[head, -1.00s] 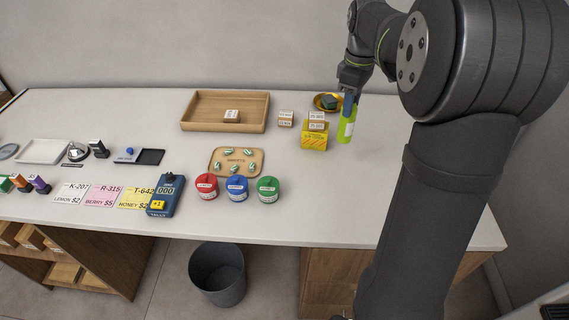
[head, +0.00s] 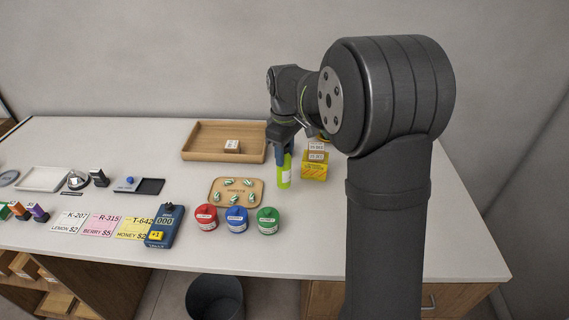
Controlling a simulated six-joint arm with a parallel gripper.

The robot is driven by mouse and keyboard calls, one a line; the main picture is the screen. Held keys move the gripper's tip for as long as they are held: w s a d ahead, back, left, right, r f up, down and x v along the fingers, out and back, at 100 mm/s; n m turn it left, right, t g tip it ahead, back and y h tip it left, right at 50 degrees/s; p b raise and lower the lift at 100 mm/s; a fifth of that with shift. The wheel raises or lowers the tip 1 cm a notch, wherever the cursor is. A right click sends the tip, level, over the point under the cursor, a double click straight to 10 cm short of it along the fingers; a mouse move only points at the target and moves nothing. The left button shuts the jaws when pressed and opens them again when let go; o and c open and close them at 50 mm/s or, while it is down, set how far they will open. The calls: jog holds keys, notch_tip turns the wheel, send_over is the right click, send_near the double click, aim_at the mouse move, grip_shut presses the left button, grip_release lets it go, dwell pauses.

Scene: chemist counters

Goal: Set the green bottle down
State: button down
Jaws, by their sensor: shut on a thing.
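The green bottle (head: 284,178) is a yellow-green bottle with a pale label at its side. My gripper (head: 284,158) is shut on its upper part, pointing down. The bottle is upright, just left of the yellow box and right of the sweets board. I cannot tell whether its base touches the counter (head: 330,222).
A yellow box (head: 314,171) with small white-labelled boxes (head: 316,151) on it stands close to the right. The wooden tray (head: 190,153) is behind left, the sweets board (head: 214,195) left. Red (head: 206,218), blue (head: 237,219) and green (head: 268,221) lidded pots stand in front. The counter's right side is clear.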

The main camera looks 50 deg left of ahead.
jog(key=shift+f, duration=2.1)
jog(key=c, duration=0.9)
grip_release()
jog(key=shift+f, duration=0.1)
notch_tip(320, 180, up, 12)
jog(key=shift+r, duration=0.2)
jog(key=shift+f, duration=0.1)
jog(key=shift+f, duration=4.15)
jog(key=shift+f, duration=0.15)
